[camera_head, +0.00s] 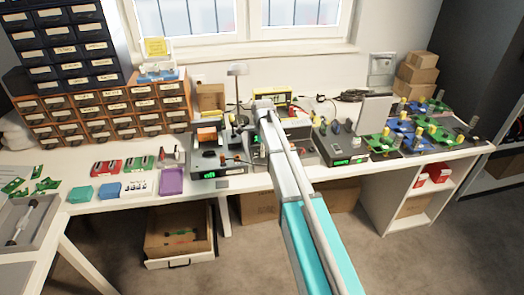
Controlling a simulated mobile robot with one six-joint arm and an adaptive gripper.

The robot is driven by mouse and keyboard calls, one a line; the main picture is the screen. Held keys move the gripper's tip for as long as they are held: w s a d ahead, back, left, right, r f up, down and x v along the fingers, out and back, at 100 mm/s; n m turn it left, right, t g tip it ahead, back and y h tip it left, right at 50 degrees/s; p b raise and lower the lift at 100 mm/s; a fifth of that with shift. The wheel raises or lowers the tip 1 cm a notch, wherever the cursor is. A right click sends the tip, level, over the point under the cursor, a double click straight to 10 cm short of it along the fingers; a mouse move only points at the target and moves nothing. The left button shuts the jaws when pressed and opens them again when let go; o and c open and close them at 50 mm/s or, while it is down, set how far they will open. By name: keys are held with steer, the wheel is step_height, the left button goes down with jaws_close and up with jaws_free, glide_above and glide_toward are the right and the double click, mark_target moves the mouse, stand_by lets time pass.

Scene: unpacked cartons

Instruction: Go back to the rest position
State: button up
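My own arm, teal and white, rises from the bottom of the view and reaches over the white workbench (115,207). Its far visible end is above the devices at the bench's middle. My gripper cannot be made out; it appears hidden behind the arm or among the devices. I cannot see whether it holds anything.
Electronic devices (208,160) stand mid-bench around the arm. Orange and dark drawer cabinets (110,112) stand at left. Green and blue boards (400,135) lie at right, near stacked cartons (417,75). An open drawer (180,262) juts out below. Floor in front is clear.

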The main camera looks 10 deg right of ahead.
steer(key=o, duration=0.4)
steer(key=shift+r, duration=0.1)
